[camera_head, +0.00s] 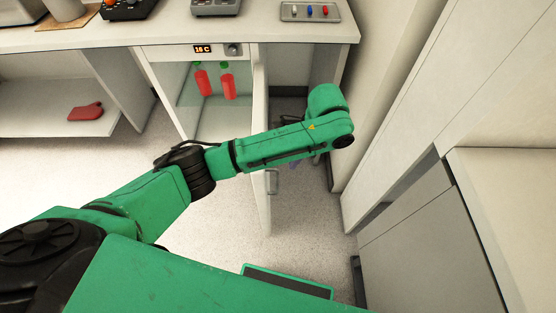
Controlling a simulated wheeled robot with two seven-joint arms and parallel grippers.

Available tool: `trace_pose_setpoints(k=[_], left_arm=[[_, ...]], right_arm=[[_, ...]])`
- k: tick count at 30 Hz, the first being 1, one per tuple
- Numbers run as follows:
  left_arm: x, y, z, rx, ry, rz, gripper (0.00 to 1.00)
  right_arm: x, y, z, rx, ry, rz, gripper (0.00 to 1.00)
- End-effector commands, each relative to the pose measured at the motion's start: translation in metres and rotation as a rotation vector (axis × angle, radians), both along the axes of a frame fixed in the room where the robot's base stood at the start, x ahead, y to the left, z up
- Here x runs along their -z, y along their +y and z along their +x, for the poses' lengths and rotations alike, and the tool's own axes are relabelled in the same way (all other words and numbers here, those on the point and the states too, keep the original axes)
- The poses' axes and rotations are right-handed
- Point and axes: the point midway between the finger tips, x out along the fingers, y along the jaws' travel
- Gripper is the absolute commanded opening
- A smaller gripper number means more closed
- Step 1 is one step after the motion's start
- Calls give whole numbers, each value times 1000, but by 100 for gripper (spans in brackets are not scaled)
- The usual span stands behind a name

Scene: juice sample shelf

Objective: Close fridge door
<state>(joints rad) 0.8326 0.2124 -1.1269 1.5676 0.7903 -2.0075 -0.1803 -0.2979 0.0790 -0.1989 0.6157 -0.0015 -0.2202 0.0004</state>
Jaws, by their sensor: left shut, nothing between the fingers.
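The fridge (170,55) is under the counter, with a "16 C" display on its front. Its door (262,215) stands open, swung out toward me, seen nearly edge-on at the fridge's right side. The door handle (272,182) is on the door's right-hand face. Two red bottles with green caps, one left (203,82) and one right (228,86), show inside. My left arm crosses over the door, with its wrist on the right, outer side. My left gripper (318,158) is shut, mostly hidden below the wrist. Contact with the door cannot be told. My right gripper is out of view.
The counter (120,38) above carries devices and a tray of small coloured items (310,12). A red object (86,111) lies on a low shelf at left. White and grey cabinets (430,250) bound the right side. Open floor (205,230) lies left of the door.

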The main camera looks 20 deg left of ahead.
Motion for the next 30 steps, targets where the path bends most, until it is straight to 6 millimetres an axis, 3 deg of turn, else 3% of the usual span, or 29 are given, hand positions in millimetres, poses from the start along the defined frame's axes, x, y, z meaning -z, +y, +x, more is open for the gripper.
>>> trace_pose_setpoints(k=[15,21,30], left_arm=[[103,25,-8,-2,1,-2,0],[97,56,-17,-2,-1,-4,0],[99,60,-19,-1,-2,-7,0]], right_arm=[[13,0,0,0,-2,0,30],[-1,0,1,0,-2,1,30],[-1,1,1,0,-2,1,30]])
